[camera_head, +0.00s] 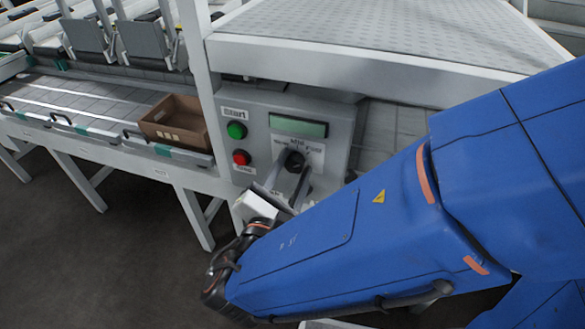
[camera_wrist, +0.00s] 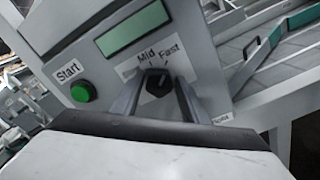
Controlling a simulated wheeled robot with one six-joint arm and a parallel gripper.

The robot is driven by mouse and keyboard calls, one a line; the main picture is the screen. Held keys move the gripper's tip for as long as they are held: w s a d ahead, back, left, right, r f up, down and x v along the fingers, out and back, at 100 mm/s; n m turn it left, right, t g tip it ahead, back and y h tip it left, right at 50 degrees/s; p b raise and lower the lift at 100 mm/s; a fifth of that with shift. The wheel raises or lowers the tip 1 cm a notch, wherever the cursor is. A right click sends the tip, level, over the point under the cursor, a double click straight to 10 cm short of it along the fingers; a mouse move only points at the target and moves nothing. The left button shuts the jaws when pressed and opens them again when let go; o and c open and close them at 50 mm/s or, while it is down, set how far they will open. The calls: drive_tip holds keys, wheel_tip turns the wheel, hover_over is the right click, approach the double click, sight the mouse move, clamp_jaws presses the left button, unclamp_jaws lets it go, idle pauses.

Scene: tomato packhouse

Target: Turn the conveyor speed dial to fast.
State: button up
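The speed dial (camera_head: 295,160) is a black round knob on the grey control panel (camera_head: 342,126), below a green display (camera_head: 298,126). In the wrist view the dial (camera_wrist: 157,83) sits below the words Mid and Fast; a third label at left is partly hidden. Its pointer seems to be near Mid, but I cannot tell exactly. My gripper (camera_head: 289,171) is in front of the panel at the dial. In the wrist view my gripper (camera_wrist: 158,90) is open, one finger on each side of the dial, with gaps visible; contact is not clear.
A green Start button (camera_head: 236,130) and a red button (camera_head: 241,157) are left of the dial. A brown crate (camera_head: 175,124) stands on the conveyor at left. A white post (camera_head: 199,60) rises beside the panel. A perforated white-edged table (camera_head: 370,35) overhangs the panel.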

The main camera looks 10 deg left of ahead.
drive_tip(key=shift+o, duration=0.6)
drive_tip(key=shift+s+a, duration=0.1)
drive_tip(key=shift+s, duration=0.4)
drive_tip(key=s+a, duration=0.1)
drive_tip(key=s, duration=1.5)
drive_tip(key=shift+s, duration=0.2)
drive_tip(key=shift+a, duration=0.1)
drive_tip(key=shift+w, duration=0.1)
